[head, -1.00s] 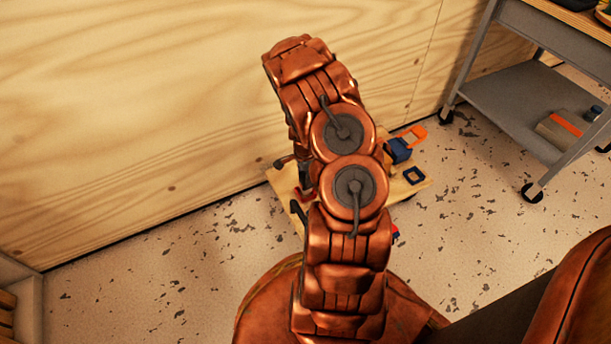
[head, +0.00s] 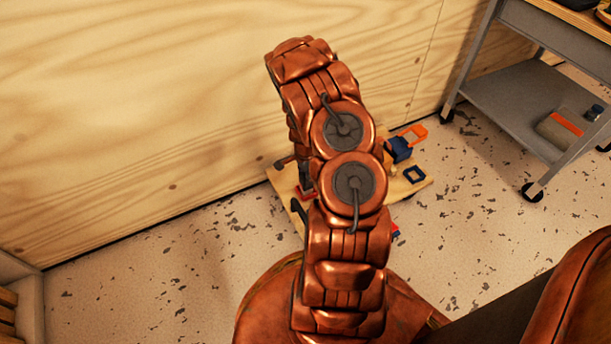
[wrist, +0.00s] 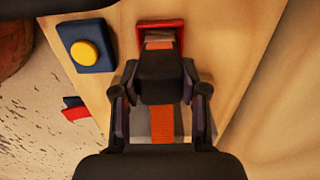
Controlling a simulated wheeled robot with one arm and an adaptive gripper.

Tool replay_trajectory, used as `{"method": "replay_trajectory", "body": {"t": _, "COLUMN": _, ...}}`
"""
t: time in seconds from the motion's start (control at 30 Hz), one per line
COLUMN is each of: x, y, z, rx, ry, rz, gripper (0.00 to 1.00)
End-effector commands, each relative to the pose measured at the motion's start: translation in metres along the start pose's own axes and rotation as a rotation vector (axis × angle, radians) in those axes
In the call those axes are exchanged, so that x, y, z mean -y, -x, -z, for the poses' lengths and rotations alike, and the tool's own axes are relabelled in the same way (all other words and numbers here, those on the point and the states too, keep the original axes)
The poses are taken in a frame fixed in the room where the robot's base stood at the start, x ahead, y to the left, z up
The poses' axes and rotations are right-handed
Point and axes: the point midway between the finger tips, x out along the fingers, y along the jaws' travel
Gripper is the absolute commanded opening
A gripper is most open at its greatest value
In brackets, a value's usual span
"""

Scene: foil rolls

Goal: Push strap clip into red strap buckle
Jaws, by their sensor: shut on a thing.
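In the wrist view my gripper (wrist: 160,90) has a finger on each side of the black strap clip (wrist: 160,75) and is shut on it. A grey strap with an orange middle stripe (wrist: 165,124) runs back from the clip between the fingers. The red strap buckle (wrist: 161,24) is a red frame on the wooden board, straight ahead of the clip. The clip's front end lies close to or within the buckle's opening; how deep it sits is hard to tell.
The board (wrist: 210,30) also carries a blue block with a yellow button (wrist: 86,51), left of the buckle. A plywood wall (head: 130,110) is behind, a grey cart (head: 520,95) at right.

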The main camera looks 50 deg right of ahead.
Motion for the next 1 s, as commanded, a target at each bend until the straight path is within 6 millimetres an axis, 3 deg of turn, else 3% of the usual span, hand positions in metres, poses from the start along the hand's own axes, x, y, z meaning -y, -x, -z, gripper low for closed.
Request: {"method": "replay_trajectory", "body": {"t": 1.0, "x": 0.001, "y": -0.011, "z": 0.001, "rx": -0.002, "ry": 0.001, "rz": 0.002, "gripper": 0.06}}
